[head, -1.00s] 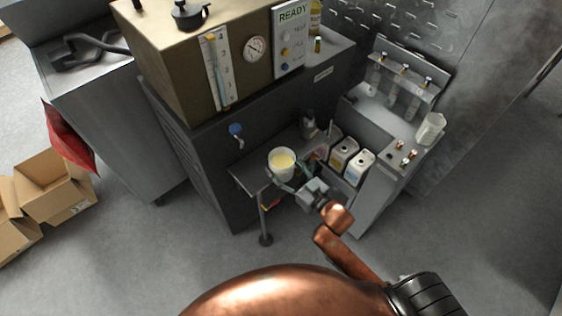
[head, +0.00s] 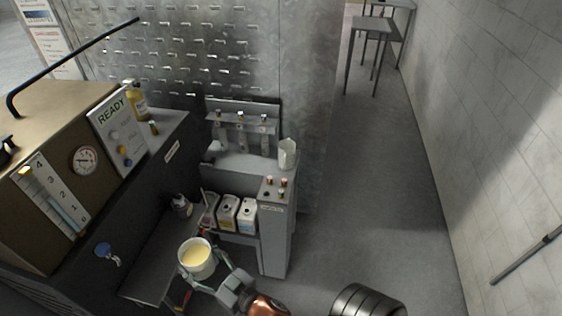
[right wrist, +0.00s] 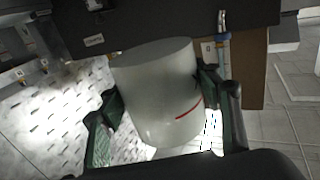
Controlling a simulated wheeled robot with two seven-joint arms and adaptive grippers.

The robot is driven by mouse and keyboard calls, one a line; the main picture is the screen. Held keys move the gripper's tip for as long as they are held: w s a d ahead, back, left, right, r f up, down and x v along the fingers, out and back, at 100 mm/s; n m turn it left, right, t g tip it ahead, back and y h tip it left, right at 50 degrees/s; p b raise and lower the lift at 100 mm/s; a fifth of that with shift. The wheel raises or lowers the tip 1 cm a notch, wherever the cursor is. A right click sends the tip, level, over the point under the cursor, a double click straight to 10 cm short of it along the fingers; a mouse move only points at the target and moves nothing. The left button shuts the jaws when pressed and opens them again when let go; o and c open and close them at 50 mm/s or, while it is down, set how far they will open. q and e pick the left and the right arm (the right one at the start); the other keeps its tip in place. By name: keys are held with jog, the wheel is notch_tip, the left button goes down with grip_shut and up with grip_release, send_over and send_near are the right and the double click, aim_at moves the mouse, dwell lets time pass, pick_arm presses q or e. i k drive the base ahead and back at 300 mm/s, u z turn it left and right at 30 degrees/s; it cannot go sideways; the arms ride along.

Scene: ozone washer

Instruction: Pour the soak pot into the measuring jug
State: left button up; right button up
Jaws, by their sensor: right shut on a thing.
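The soak pot (head: 197,259) is a white round pot with pale yellow liquid inside. It is about upright in the head view. My right gripper (head: 204,276) is shut on its side; the right wrist view shows the pot's white wall (right wrist: 157,85), with a red mark, between the two green fingers. The pot appears over or beside the small metal shelf at the machine's front; I cannot tell its height. The measuring jug (head: 288,153) is a whitish jug standing on top of the grey stand, up and right of the pot. My left gripper is not in view.
White canisters (head: 228,212) sit in the stand's lower bay, right of the pot. Small copper-coloured knobs (head: 283,181) are on the stand's top before the jug. The brown machine (head: 60,170) with a gauge and READY panel is left.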

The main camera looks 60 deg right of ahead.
aim_at(286, 149)
jog(key=z, duration=1.8)
